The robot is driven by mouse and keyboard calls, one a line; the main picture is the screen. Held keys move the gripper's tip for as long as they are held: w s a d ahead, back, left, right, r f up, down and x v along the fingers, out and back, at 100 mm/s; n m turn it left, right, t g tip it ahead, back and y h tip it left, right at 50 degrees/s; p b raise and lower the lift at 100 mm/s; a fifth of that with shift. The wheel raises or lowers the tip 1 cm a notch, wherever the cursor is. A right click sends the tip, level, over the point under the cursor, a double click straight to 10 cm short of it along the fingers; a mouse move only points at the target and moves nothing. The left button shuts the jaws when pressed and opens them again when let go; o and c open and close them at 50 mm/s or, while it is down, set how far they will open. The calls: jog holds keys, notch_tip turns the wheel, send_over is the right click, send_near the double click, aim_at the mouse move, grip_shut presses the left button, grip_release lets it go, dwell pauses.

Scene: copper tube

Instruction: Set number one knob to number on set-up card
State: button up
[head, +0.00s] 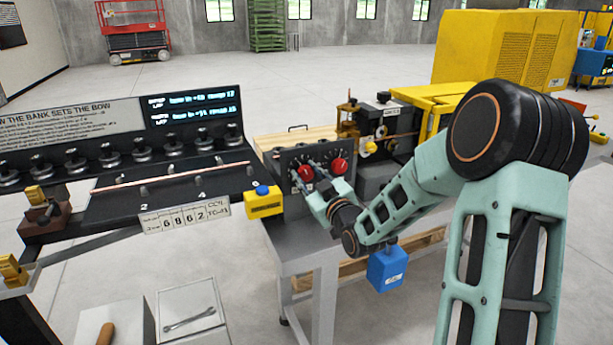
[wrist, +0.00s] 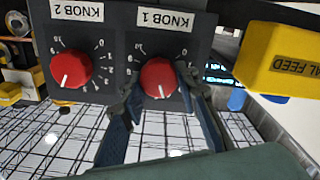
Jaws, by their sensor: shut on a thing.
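The set-up card (head: 185,218) hangs at the front of the bench and shows digits that read about 6 8 6 2; its smaller print is unclear. The red knob 1 (head: 306,172) is on the grey control panel, and in the wrist view (wrist: 157,77) its label is upside down. Its white pointer line points toward the bottom of the wrist picture; the dial numbers there are hidden by my fingers. My gripper (wrist: 158,92) has one finger on each side of knob 1 and is shut on it. In the head view, my wrist partly covers the panel.
Red knob 2 (wrist: 70,68) sits beside knob 1, its pointer down and slightly left in the wrist view. A yellow feed box (head: 264,202) stands close by. A blue box (head: 386,268) is below my forearm.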

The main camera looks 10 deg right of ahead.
jog(key=m+b, duration=0.2)
jog(key=m, duration=0.3)
jog(key=shift+d, duration=0.15)
jog(key=shift+m+b, duration=0.5)
jog(key=shift+m, duration=1.7)
jog(key=o, duration=1.2)
jog(key=shift+c, duration=0.2)
jog(key=v, duration=1.2)
